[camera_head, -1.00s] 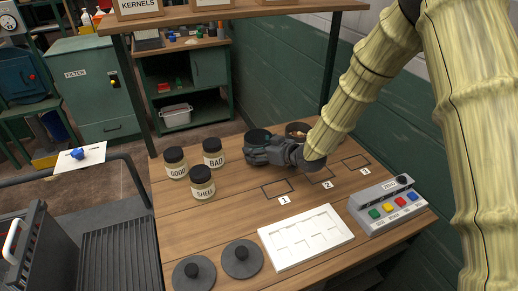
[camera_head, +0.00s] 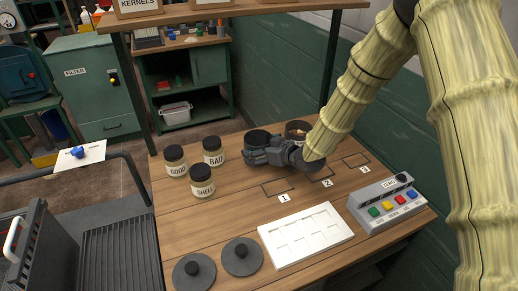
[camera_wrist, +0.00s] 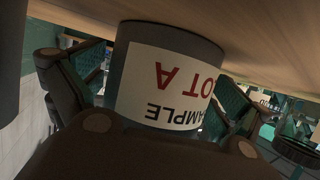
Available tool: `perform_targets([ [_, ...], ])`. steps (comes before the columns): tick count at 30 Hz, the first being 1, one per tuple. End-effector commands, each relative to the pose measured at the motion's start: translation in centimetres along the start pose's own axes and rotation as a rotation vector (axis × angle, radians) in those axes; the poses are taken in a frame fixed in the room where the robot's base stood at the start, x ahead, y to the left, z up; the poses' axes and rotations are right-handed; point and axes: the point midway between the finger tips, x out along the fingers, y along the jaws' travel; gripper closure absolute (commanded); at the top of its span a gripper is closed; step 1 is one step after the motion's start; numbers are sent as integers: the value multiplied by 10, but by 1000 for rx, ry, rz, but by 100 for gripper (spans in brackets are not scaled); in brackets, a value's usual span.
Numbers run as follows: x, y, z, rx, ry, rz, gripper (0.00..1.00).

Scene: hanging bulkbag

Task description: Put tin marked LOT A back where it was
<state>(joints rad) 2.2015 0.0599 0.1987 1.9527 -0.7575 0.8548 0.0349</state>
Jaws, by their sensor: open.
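The tin marked LOT A (camera_wrist: 165,85) fills the middle of the wrist view, its white SAMPLE LOT A label appearing upside down. My gripper (camera_wrist: 150,92) is open, with one finger on each side of this tin; I cannot tell whether they touch it. In the head view my gripper (camera_head: 264,152) is low over the table at a dark open-topped tin (camera_head: 257,138), which looks like the same one. Its lower part is hidden by my gripper. A second tin (camera_head: 298,129) with pale brown contents stands just right of it, partly covered by my arm.
Jars marked GOOD (camera_head: 175,162), BAD (camera_head: 213,152) and SHELL (camera_head: 201,181) stand to the left. Marked squares 1 (camera_head: 277,188), 2 and 3 (camera_head: 356,161) lie in front. A white tray (camera_head: 306,236), button box (camera_head: 388,205) and dark lids (camera_head: 242,257) are nearer.

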Motion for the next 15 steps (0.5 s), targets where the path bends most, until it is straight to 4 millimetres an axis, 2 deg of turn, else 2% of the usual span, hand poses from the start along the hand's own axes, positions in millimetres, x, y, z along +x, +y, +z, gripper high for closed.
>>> perform_targets([
  [5, -11, 0, -1, 1, 0, 1, 0],
  [15, -70, 1, -2, 1, 1, 2, 0],
])
